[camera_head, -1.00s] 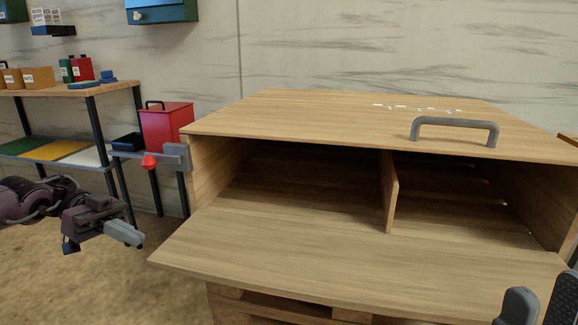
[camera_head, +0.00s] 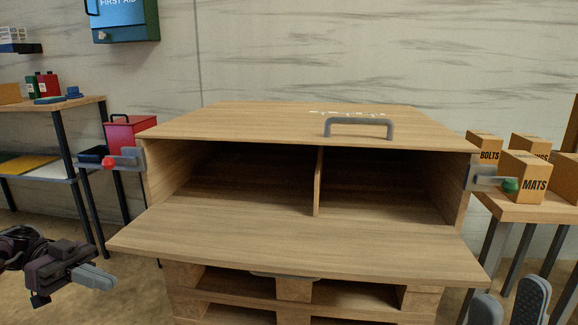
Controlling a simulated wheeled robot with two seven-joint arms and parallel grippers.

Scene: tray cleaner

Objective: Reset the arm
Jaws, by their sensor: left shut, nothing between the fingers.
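My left gripper (camera_head: 96,277) is at the lower left, beside the front left corner of the wooden cabinet and apart from it. Its fingers are together with nothing between them. My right gripper (camera_head: 507,303) is at the lower right edge, partly cut off. Its two dark finger pads stand apart with a gap and nothing visible between them. The wooden cabinet (camera_head: 260,119) stands between the grippers, with a grey handle (camera_head: 358,123) on its top panel. Its front is open, with a divider (camera_head: 318,180) and two compartments that look empty.
A pallet (camera_head: 295,289) is under the cabinet. A shelf (camera_head: 62,107) and a red box (camera_head: 130,132) stand on the left. On the right, a table (camera_head: 527,207) holds several cardboard boxes (camera_head: 535,178). Latches with a red knob (camera_head: 108,162) and green knob (camera_head: 509,185) flank the cabinet.

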